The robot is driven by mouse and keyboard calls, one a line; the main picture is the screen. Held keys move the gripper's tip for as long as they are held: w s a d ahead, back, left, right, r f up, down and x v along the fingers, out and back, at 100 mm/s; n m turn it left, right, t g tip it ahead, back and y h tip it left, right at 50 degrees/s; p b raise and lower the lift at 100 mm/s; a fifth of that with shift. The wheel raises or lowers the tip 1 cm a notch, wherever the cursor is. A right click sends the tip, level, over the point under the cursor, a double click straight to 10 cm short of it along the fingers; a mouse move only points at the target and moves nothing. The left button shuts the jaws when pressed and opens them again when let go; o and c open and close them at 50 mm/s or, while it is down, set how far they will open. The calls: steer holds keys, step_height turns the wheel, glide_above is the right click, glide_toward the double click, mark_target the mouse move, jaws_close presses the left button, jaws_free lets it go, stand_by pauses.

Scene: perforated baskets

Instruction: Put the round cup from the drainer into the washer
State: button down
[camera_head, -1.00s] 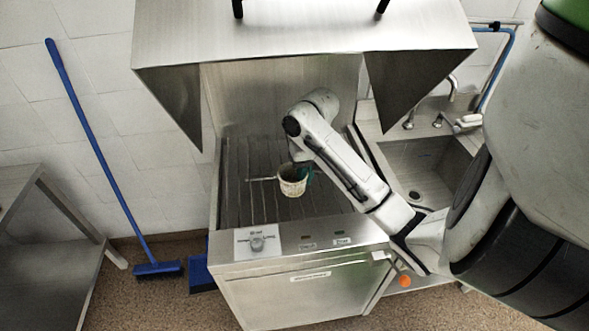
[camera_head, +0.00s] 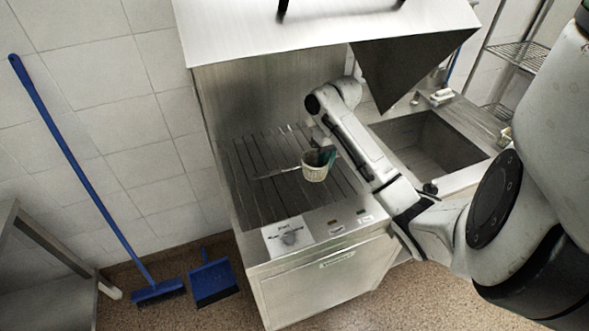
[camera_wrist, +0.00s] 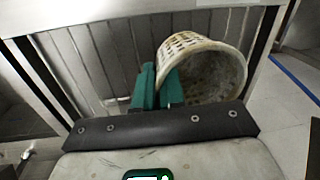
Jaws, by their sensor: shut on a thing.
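A round cup (camera_head: 315,168), off-white and perforated like a small basket, is held by my gripper (camera_head: 326,153) over the slatted floor of the washer (camera_head: 250,205). In the wrist view the cup (camera_wrist: 228,48) is tilted, its open mouth facing right and toward the camera. The green fingers of my gripper (camera_wrist: 158,86) are shut on its near left wall. The washer's hood (camera_head: 320,28) is raised above the arm. I cannot tell whether the cup touches the slats.
A sink (camera_head: 420,145) adjoins the washer on the right. A blue broom (camera_head: 95,190) leans on the wall at left, with a blue dustpan (camera_head: 213,283) on the floor. A steel table (camera_head: 35,250) stands at far left.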

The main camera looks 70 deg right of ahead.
mark_target(313, 165)
steer(key=shift+w+f, duration=0.4)
steer(key=shift+w, duration=0.25)
steer(key=shift+w+d+r, duration=0.1)
steer(key=shift+w+d, duration=0.05)
steer(key=shift+w, duration=0.15)
steer(key=shift+w+d, duration=0.15)
steer(key=shift+w, duration=0.25)
steer(key=shift+w+f, duration=0.35)
steer(key=shift+f, duration=0.2)
steer(key=w+f+b, duration=0.2)
steer(key=w+d+f+b, duration=0.1)
steer(key=w+f+b, duration=0.1)
steer(key=w+b, duration=0.1)
steer(key=w+d+f+b, duration=0.1)
steer(key=w+f+b, duration=0.1)
steer(key=shift+w+d+f+b, duration=0.15)
steer(key=shift+w+f+b, duration=0.05)
steer(key=shift+w+b, duration=0.15)
steer(key=shift+w+d+f, duration=0.2)
steer(key=shift+w+f, duration=0.4)
steer(key=shift+f, duration=0.15)
steer(key=shift+f+p, duration=0.4)
steer(key=shift+f, duration=1.1)
steer(key=shift+f, duration=0.1)
